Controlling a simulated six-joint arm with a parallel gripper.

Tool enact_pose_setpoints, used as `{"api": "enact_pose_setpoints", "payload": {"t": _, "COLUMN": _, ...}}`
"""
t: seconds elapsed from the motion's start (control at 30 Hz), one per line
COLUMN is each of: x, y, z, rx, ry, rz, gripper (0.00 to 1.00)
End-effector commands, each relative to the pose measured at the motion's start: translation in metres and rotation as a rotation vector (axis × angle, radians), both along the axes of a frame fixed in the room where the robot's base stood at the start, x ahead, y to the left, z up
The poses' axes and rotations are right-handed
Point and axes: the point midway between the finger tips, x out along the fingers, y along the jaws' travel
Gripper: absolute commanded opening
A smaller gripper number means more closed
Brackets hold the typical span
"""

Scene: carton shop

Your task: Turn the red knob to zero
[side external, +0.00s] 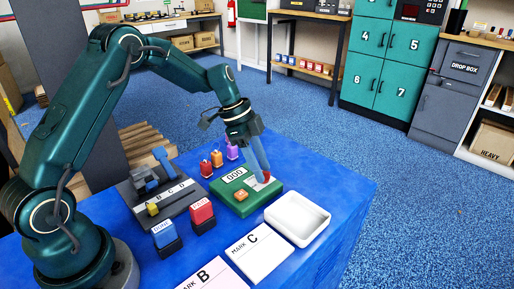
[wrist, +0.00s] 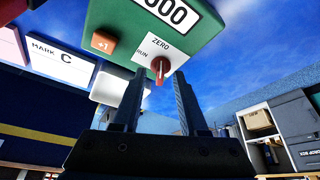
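The red knob (wrist: 160,67) sits on a white label on the green counter box (wrist: 125,18). The label reads ZERO at the top and RUN at the left; I cannot tell for sure which mark the knob points to. In the wrist view my gripper (wrist: 159,80) is open, with one finger on each side of the knob and a gap to each. In the side external view my gripper (side external: 262,172) reaches down over the right part of the green box (side external: 240,206), its fingertips at the red knob (side external: 266,178). An orange +1 button (wrist: 104,42) and a number display (side external: 235,174) are on the box.
A white tray (side external: 328,219) stands right of the box. Mark C (side external: 262,262) and mark B (side external: 212,277) cards lie in front. Red (side external: 202,213) and blue (side external: 165,236) blocks and a dark fixture stand left. Small colored tagged items (side external: 206,168) stand behind.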

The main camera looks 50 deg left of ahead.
Motion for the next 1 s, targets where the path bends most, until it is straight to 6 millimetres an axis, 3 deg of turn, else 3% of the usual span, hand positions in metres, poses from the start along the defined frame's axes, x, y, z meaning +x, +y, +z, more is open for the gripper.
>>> {"api": "enact_pose_setpoints", "payload": {"t": 0.2, "x": 0.000, "y": 0.001, "z": 0.004, "rx": -0.001, "ry": -0.002, "rz": 0.002, "gripper": 0.42}}
{"api": "enact_pose_setpoints", "payload": {"t": 0.53, "x": -0.007, "y": 0.016, "z": 0.042, "rx": 0.001, "ry": -0.005, "rz": 0.002, "gripper": 0.42}}
{"api": "enact_pose_setpoints", "payload": {"t": 1.0, "x": -0.008, "y": 0.013, "z": 0.054, "rx": 0.007, "ry": -0.018, "rz": -0.012, "gripper": 0.42}}
